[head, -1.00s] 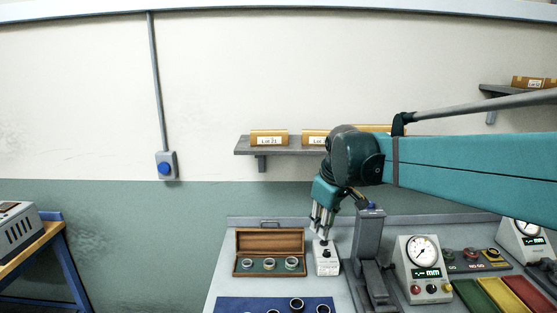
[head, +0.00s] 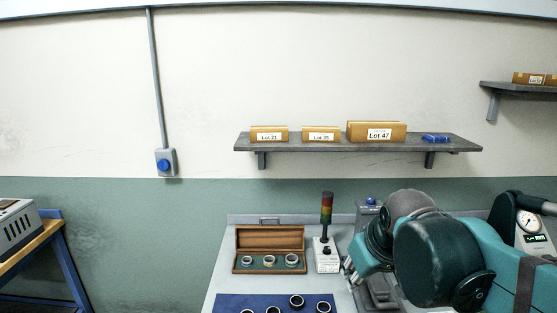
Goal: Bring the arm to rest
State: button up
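My arm's teal wrist and dark joint fill the lower right of the head view. My gripper (head: 347,269) shows only as small grey finger parts at the left end of the wrist, pointing left and down. It is above the bench, just right of the white switch box (head: 327,259) with the stack light (head: 327,209). The fingers look apart from the box. Whether they are open or shut is too small to tell.
On the bench are an open wooden case (head: 270,238) with rings and a blue mat (head: 225,304) with several rings. A grey press (head: 368,207) and a gauge (head: 529,222) are partly hidden by my arm. A shelf (head: 300,147) with lot boxes hangs above.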

jog(key=s+d+f+m+t+b, duration=0.1)
jog(key=s+d+f+m, duration=0.1)
jog(key=s+f, duration=0.6)
jog(key=s+m, duration=0.1)
jog(key=s, duration=0.2)
jog(key=shift+d+m, duration=0.3)
jog(key=shift+o, duration=0.2)
dwell(0.7)
